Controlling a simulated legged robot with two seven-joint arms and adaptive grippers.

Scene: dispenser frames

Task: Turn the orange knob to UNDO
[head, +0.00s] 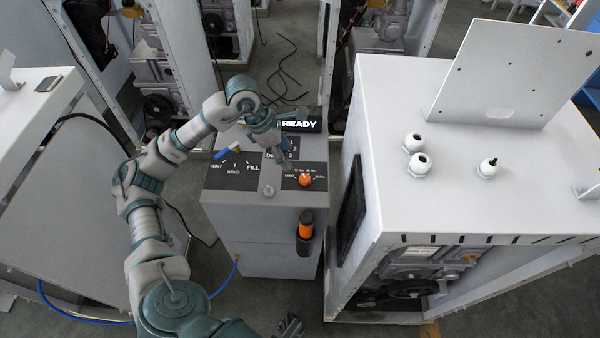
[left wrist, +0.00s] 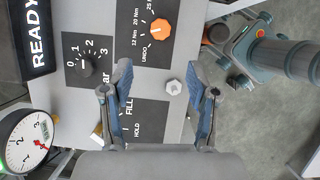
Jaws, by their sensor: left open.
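The orange knob (head: 305,180) sits on a dark label plate at the right of the dispenser's top panel. In the left wrist view the orange knob (left wrist: 160,29) is ringed by UNDO, 12 Nm, 20 Nm and 25 Nm. Its pale mark seems to face the torque numbers, but the exact setting is too small to tell. My left gripper (head: 282,156) is above the panel, behind the knob in the head view. My right gripper (head: 290,326) shows only partly at the bottom edge.
A blue-handled VENT/HOLD/FILL valve (head: 228,152) is at the panel's left. A black bar knob (left wrist: 87,68) and a pressure gauge (left wrist: 27,140) are nearby. An orange-and-black tool (head: 305,228) hangs on the front. A large white cabinet (head: 390,85) stands close on the right.

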